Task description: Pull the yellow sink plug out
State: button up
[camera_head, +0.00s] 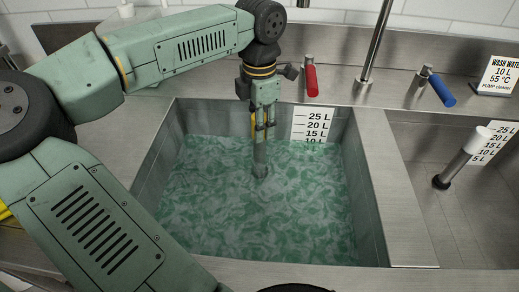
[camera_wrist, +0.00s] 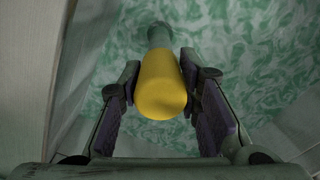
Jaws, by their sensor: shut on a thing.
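The yellow sink plug (camera_wrist: 161,88) shows in the wrist view as a thick yellow upright handle between my fingers. Its grey-green lower stem runs down to the patterned green water. My gripper (camera_head: 262,128) points straight down over the left sink (camera_head: 372,185) and is shut on the handle. In the head view only thin strips of yellow show between the fingers. Below them the stem meets the water surface. The plug's foot is hidden under the water, so I cannot tell whether it sits in the drain.
A volume scale (camera_head: 312,124) is on the sink's back wall, with water near 10 L. Red (camera_head: 311,80) and blue (camera_head: 442,90) tap handles and a spout (camera_head: 376,45) stand behind. The right sink holds a white-handled plug (camera_head: 463,158). A wash-water sign (camera_head: 498,76) stands at the back right.

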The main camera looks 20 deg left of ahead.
grip_shut()
jog(key=shift+r, duration=0.2)
jog(key=shift+r+p, duration=3)
jog(key=shift+r, duration=1.45)
jog(key=shift+o, duration=1.9)
grip_release()
grip_shut()
jog(key=shift+f, duration=0.1)
